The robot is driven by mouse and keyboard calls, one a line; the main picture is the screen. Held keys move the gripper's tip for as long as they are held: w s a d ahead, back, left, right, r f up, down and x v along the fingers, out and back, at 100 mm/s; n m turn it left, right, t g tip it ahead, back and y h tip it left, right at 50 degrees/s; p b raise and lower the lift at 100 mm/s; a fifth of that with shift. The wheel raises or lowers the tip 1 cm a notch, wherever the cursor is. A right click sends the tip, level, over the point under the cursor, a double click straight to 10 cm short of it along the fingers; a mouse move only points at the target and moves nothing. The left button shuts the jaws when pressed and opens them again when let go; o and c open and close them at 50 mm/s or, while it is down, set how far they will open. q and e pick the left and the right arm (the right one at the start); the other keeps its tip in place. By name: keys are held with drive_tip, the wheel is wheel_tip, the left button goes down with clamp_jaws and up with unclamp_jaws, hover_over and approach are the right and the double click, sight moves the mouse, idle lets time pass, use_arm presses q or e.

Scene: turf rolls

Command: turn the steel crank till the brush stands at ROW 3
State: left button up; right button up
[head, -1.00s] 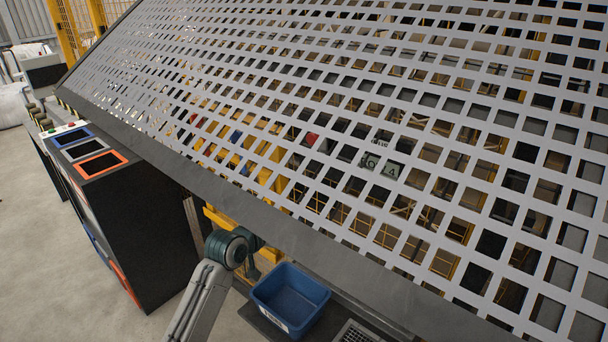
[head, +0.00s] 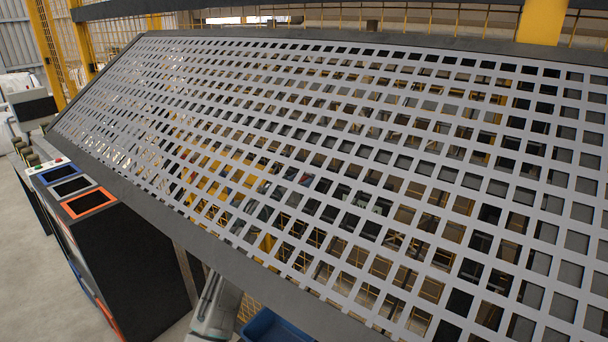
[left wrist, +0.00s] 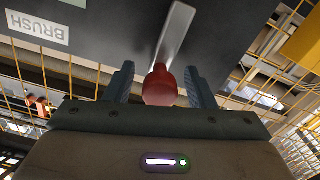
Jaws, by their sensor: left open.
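In the left wrist view a steel crank arm (left wrist: 177,35) runs down from the top against a dark panel. A red knob (left wrist: 159,88) sits at its near end. My left gripper (left wrist: 160,68) is open, with one finger on each side of the knob; I cannot tell whether either finger touches it. A white label reading BRUSH (left wrist: 37,27) is at the upper left. In the head view a grey perforated sheet covers most of the scene, and my left arm goes up behind it. The brush and the ROW 3 mark cannot be made out. My right gripper is not in view.
The perforated sheet (head: 255,153) slopes across the head view with a dark frame edge (head: 150,205) in front. A dark cabinet with blue, white and orange-rimmed openings (head: 88,202) stands at left. A blue bin (head: 270,327) is at the bottom. Yellow mesh (left wrist: 85,75) surrounds the crank area.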

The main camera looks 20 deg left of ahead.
use_arm(q)
drive_tip(key=shift+w+d, duration=0.15)
drive_tip(key=shift+w, duration=0.4)
clamp_jaws()
